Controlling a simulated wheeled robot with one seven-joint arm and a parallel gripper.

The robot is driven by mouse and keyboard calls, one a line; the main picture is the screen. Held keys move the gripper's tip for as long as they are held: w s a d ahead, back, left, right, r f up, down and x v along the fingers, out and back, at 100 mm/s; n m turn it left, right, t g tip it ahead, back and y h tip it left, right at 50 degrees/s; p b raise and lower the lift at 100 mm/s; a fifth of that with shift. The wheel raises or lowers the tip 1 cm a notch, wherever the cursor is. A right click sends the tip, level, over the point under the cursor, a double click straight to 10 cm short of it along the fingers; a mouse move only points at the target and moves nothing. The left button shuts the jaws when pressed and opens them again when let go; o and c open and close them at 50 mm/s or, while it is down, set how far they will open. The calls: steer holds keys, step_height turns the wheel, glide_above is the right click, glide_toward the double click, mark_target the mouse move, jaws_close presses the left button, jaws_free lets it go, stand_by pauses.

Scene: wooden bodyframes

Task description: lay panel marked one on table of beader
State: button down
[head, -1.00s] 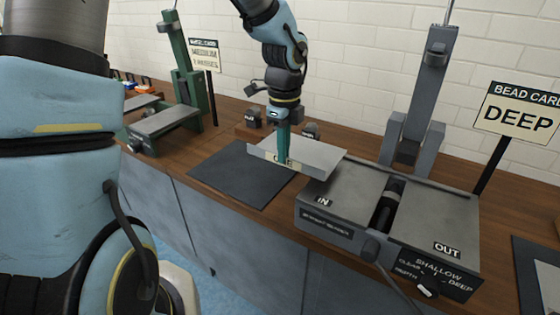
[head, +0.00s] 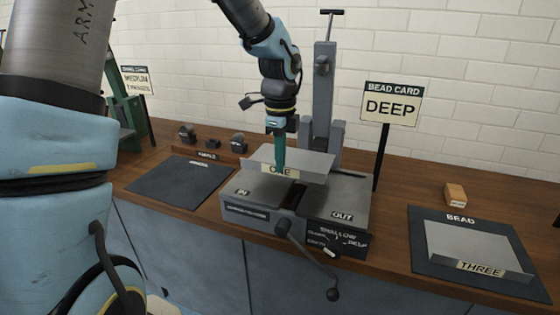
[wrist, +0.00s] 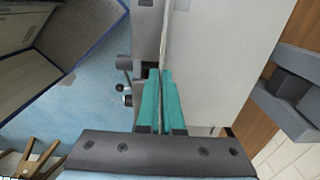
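My gripper (head: 280,158) is shut on the grey metal panel marked ONE (head: 305,164), gripping its near edge beside the label. The panel also fills much of the wrist view (wrist: 230,50), with the teal fingers (wrist: 160,100) closed on its edge. In the head view the panel is above the beader (head: 344,205), over its IN side and the slot between IN and OUT. I cannot tell whether it touches the table of the beader. The panel hides part of the beader's top and rolls.
A dark mat (head: 180,183) lies bare at left. A BEAD CARD sign reading DEEP (head: 392,105) stands behind the beader. At right, panel THREE (head: 478,252) lies on the BEAD mat (head: 428,222), near a small wooden block (head: 455,195). A crank handle (head: 315,263) juts out in front.

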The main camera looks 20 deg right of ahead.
step_height(320, 180, down, 4)
steer(key=b, duration=0.3)
steer(key=shift+r, duration=0.25)
steer(key=shift+f, duration=0.85)
steer(key=shift+f+p, duration=0.2)
steer(key=shift+p, duration=0.3)
stand_by(1.4)
steer(key=shift+c, duration=2.2)
jaws_free()
steer(key=shift+r, duration=0.1)
steer(key=shift+r+p, duration=3.45)
